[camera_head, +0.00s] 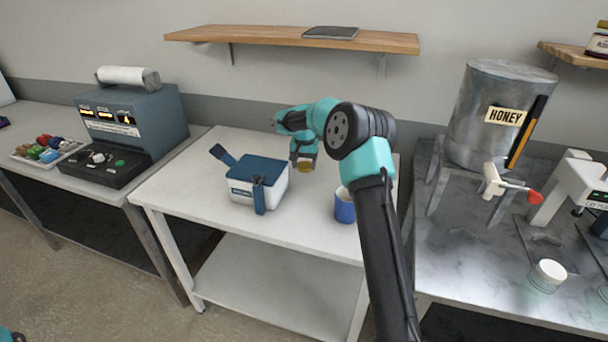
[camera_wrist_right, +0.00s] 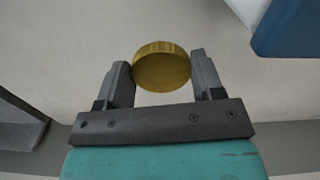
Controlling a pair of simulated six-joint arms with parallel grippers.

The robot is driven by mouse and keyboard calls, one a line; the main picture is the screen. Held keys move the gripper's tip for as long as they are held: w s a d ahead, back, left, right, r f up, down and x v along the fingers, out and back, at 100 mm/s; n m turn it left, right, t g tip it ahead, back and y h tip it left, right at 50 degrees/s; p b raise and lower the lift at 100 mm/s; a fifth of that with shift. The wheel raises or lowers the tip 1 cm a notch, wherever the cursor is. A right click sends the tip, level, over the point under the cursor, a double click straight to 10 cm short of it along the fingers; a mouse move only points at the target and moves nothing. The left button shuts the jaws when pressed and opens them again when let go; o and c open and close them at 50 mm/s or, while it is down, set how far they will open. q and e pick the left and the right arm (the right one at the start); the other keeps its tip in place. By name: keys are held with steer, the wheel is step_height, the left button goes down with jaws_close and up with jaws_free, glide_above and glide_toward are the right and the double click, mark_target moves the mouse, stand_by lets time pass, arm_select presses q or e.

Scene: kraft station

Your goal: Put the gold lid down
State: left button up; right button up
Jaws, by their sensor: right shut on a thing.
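My right gripper (camera_head: 303,160) points down there and is shut on the lid. In the right wrist view the lid (camera_wrist_right: 161,68) sits between the two dark fingertips of my right gripper (camera_wrist_right: 162,72). I cannot tell whether the lid touches the tabletop.
A blue-and-white box (camera_head: 258,182) with a handle stands left of the gripper. A blue cup (camera_head: 344,207) stands at right, by my arm. The table's left part is clear. A honey tank (camera_head: 485,110) and a white-lidded jar (camera_head: 547,275) are on the right counter.

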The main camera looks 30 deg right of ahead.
mark_target(305, 180)
steer(key=shift+f, duration=2.25)
steer(key=shift+f, duration=0.15)
steer(key=o, duration=1)
steer(key=shift+c, duration=0.2)
step_height(305, 180, up, 12)
steer(key=shift+r, duration=0.2)
steer(key=shift+o, duration=0.4)
